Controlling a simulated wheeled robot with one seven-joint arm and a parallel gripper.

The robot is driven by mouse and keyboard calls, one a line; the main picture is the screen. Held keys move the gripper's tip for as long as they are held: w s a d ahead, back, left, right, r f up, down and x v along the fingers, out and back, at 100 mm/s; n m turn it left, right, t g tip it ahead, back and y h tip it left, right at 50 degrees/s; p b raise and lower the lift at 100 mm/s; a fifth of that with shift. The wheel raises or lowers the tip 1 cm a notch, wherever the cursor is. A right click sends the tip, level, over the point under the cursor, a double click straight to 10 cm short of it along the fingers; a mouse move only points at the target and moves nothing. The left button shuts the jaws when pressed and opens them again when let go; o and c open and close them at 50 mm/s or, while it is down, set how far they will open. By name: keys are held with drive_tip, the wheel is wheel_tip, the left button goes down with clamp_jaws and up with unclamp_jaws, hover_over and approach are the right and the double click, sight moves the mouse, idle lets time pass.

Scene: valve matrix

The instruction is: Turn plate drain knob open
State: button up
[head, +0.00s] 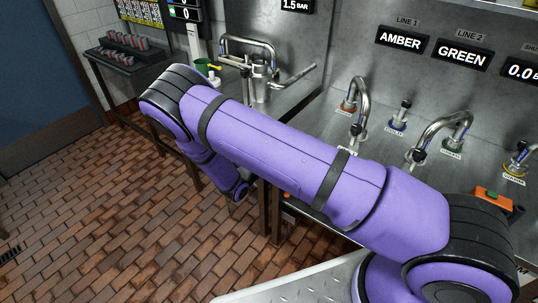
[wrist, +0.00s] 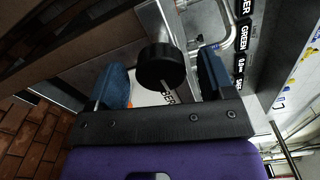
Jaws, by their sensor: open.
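In the wrist view, a black round knob (wrist: 161,66) with ribbed sides shows between the two blue fingers of my gripper (wrist: 163,64). It looks like the plate drain knob, but I see no readable label on it. My gripper is open, with a gap between each finger and the knob. I cannot tell how deep the knob sits between the fingers. In the head view, my purple arm hides the knob and my gripper.
A steel counter with curved taps (head: 361,98) and small valves (head: 400,116) stands to the right. AMBER (head: 402,39) and GREEN (head: 462,54) signs hang above. A sink fitting (head: 260,82) stands behind my arm. An orange box (head: 493,196) sits at right. The brick floor at left is clear.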

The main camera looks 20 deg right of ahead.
drive_tip(key=v, duration=0.9)
drive_tip(key=shift+s+a, duration=0.15)
drive_tip(key=shift+a, duration=0.05)
drive_tip(key=s+d+r+m+g+y, duration=0.2)
drive_tip(key=s+d+r+m+g, duration=0.15)
drive_tip(key=r+m, duration=0.55)
drive_tip(key=s+d+r+m+g+y, duration=0.2)
drive_tip(key=d+r+m+g, duration=0.3)
drive_tip(key=r, duration=0.6)
drive_tip(key=s+d+r+m+g+y, duration=0.25)
drive_tip(key=d+r+m, duration=0.25)
drive_tip(key=r+m, duration=0.5)
drive_tip(key=s+d+r+m+t+y, duration=0.1)
drive_tip(key=s+r+m+t+y, duration=0.2)
drive_tip(key=s+r+m, duration=0.5)
drive_tip(key=s+d+r+m+t+y, duration=0.2)
drive_tip(key=s+r+m+y, duration=0.3)
drive_tip(key=s, duration=0.9)
wheel_tip(320, 180, up, 4)
drive_tip(key=m, duration=0.3)
drive_tip(key=shift+s+m+t, duration=0.2)
drive_tip(key=shift+m+t, duration=0.2)
